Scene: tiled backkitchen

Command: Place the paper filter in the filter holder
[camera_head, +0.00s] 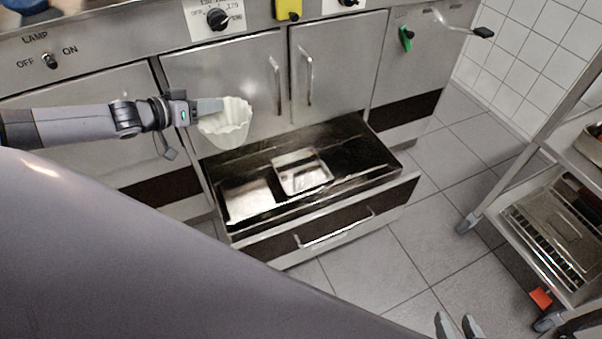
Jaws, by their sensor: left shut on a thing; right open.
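The white paper filter (226,124) is cup-shaped with a fluted rim. My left gripper (208,107) is shut on its rim at the left side and holds it in the air, in front of the steel cabinet doors and above the rear left of the open drawer in this view. The filter's opening faces up, a little tilted. My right gripper (458,326) shows only its fingertips at the bottom edge, apart and empty, over the floor. I cannot make out a filter holder in this view.
An open drawer (318,243) below the cabinet holds a shallow metal tray (302,172) and a flat light sheet or pan (248,198). A wheeled rack (507,185) with trays stands at the right. Tiled floor (400,262) lies clear between them.

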